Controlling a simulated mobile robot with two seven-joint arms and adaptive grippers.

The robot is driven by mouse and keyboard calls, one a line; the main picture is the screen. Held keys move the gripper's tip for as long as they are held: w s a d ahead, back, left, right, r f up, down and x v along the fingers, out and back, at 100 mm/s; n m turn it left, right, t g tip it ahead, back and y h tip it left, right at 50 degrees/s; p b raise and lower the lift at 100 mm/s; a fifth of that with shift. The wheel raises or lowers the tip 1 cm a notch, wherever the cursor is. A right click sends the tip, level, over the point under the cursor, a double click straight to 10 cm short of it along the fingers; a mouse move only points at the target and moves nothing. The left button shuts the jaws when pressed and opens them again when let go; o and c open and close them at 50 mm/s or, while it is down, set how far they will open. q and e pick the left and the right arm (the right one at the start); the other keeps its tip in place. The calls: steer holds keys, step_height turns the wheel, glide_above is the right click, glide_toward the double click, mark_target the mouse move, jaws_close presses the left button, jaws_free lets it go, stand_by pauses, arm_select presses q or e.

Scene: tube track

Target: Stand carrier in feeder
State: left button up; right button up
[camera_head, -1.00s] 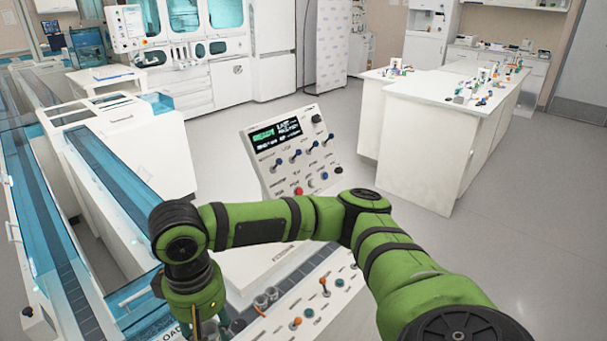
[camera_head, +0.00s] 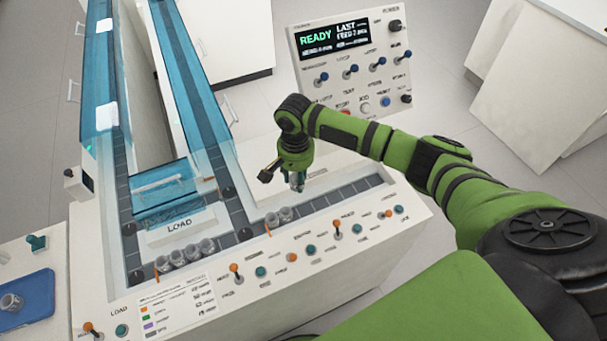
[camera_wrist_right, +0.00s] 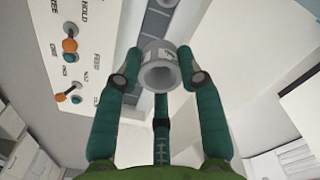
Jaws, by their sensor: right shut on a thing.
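In the right wrist view, my right gripper (camera_wrist_right: 160,82) is shut on a grey, ring-ended cylindrical carrier (camera_wrist_right: 158,54) with a pale label. In the head view, the right gripper (camera_head: 297,184) points down, above the bench by the dark track; the carrier in it is hard to make out there. Several grey carriers (camera_head: 186,254) stand in a row on the track in front of the white LOAD block (camera_head: 181,229). My left gripper is out of view. Which part is the feeder cannot be told.
A control panel (camera_head: 345,62) reading READY stands behind my gripper. Orange and teal knobs (camera_head: 310,250) line the bench front. Blue clear covers (camera_head: 98,165) enclose the tracks at left. A blue tray (camera_head: 28,300) with one carrier lies at lower left.

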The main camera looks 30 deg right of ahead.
steer(key=shift+s+d+f+m, duration=0.1)
steer(key=shift+d+f+m, duration=0.15)
steer(key=shift+f, duration=0.3)
steer(key=shift+s+d+f+m, duration=0.15)
steer(key=shift+d+f, duration=0.15)
steer(key=shift+f, duration=0.45)
steer(key=shift+w+d+f+b, duration=0.1)
steer(key=shift+w+f+b, duration=0.05)
steer(key=shift+f+b, duration=0.7)
step_height(320, 180, down, 6)
steer(key=b, duration=0.7)
steer(key=shift+r+b, duration=0.25)
steer(key=shift+b, duration=0.1)
steer(key=shift+f, duration=1.45)
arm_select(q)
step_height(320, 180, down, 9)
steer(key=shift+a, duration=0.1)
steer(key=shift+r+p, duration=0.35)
arm_select(e)
steer(key=shift+f, duration=0.1)
